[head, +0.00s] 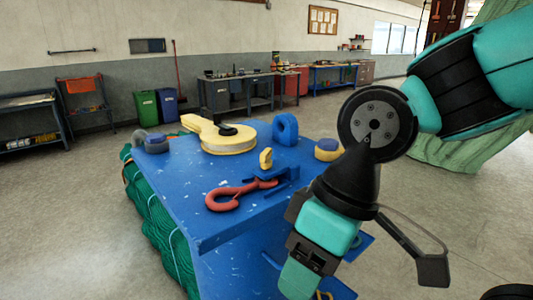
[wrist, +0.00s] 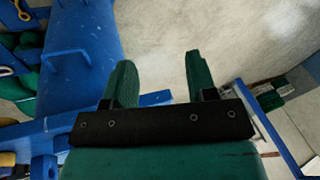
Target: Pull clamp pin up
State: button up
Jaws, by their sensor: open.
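A small upright yellow piece (head: 266,159) stands on the blue table (head: 225,237), beside a blue bracket (head: 276,178) and a red hook (head: 228,196). It may be the clamp pin, but I cannot tell. My gripper hangs low at the table's near right side in the head view, to the right of and nearer than the hook. In the wrist view my gripper (wrist: 159,75) has its two green fingers apart, with only floor showing between them. Its fingertips are not clear in the head view. My arm hides part of the table's right side.
Blue frame parts (wrist: 80,60) lie left of the fingers. Open floor surrounds the table.

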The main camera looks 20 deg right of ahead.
jog(key=w+d+r+m+h+p, duration=0.1)
jog(key=w+d+r+h+p, duration=0.1)
jog(key=w+r, duration=0.9)
jog(key=m+h+p, duration=0.2)
send_near(267, 151)
notch_tip(267, 151, down, 11)
jog(key=shift+a+r+p, duration=0.1)
jog(key=shift+a+p, duration=0.05)
jog(key=shift+p, duration=1.05)
